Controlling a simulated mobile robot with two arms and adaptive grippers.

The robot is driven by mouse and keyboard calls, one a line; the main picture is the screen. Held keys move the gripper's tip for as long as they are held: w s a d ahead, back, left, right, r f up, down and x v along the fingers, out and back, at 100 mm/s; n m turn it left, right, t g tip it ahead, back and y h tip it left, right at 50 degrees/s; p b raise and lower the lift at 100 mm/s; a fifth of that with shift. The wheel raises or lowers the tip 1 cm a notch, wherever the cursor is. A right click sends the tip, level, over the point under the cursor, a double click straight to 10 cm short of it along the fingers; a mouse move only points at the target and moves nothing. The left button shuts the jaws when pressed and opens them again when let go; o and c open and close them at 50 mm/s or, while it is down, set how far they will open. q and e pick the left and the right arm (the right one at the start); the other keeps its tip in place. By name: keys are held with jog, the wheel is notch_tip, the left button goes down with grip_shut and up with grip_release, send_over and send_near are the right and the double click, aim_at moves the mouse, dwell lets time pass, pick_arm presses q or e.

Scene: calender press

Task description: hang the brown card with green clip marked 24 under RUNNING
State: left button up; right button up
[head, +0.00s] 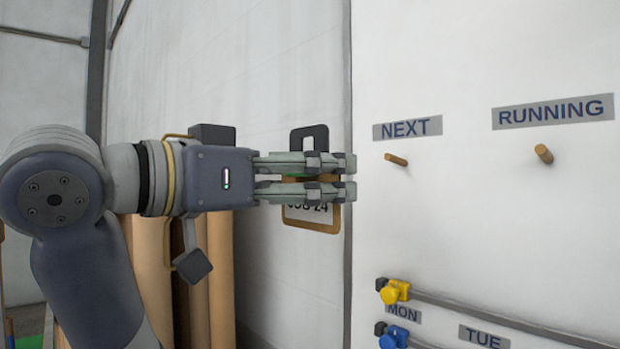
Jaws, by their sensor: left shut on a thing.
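My left gripper (350,178) is shut on the brown card (312,223) by its green clip, of which a little green shows between the fingers. The card hangs below the fingers and its print ends in 24; the fingers cover the rest of its upper part. A dark loop with a hole (309,132) stands above the fingers. The RUNNING label (552,111) is at the upper right of the board, with a wooden peg (544,154) below it. The gripper and card are left of this peg, near the board's left edge. My right gripper is not in view.
The white board (450,220) also bears a NEXT label (407,128) with a wooden peg (397,160) below it. Brown rolls (221,270) stand behind my arm.

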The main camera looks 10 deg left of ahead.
pick_arm(q)
jog(key=shift+r+v, duration=0.2)
jog(key=shift+v, duration=0.8)
jog(key=shift+r+v, duration=0.15)
jog(key=shift+v, duration=0.85)
jog(key=shift+s, duration=0.1)
jog(key=shift+b+v, duration=0.5)
jog(key=shift+v, duration=2.45)
